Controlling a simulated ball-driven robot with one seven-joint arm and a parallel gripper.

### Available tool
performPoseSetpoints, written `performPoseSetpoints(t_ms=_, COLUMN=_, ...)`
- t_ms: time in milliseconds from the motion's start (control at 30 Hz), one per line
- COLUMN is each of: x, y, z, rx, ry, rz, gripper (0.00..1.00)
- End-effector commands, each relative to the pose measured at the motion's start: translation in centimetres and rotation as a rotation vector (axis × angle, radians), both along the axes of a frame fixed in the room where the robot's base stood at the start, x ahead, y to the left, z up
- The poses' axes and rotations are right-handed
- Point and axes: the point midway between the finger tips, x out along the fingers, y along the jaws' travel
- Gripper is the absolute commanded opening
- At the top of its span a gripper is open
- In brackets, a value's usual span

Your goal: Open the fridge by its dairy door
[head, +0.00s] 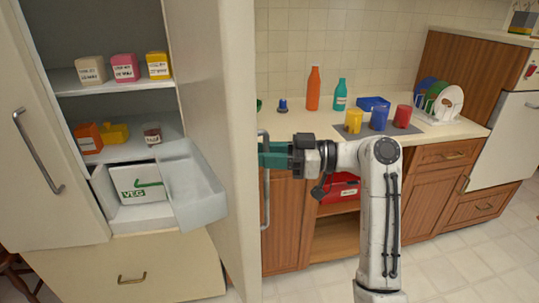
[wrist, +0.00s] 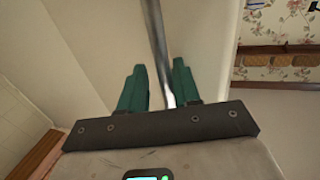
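The cream fridge (head: 115,248) stands at the left with its right door (head: 218,90) swung wide open, showing the shelves inside. The left door (head: 45,215) has a metal handle (head: 38,150) and looks shut. No dairy label is readable on either door. The right door's long metal handle (head: 265,210) is on its outer face. My gripper (head: 268,155) is at this handle. In the wrist view, the green fingers of my gripper (wrist: 161,88) stand apart on both sides of the handle bar (wrist: 158,45), with a gap visible on the left.
Cartons (head: 124,67) sit on the fridge shelf, above a VEG box (head: 138,183). Right of the door, a counter (head: 440,138) carries bottles, cups and a dish rack (head: 440,104). Tiled floor (head: 480,248) is free at the lower right.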

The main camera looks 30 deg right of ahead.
Motion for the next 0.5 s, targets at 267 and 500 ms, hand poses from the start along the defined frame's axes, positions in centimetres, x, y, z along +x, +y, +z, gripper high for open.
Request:
performPoseSetpoints(t_ms=267, x=-0.2, y=-0.3, z=-0.2, rx=0.001, ry=0.002, rz=-0.004, gripper=0.31)
performPoseSetpoints(t_ms=500, x=-1.8, y=-2.6, z=-0.3, rx=0.001, ry=0.0, rz=-0.009, gripper=0.31)
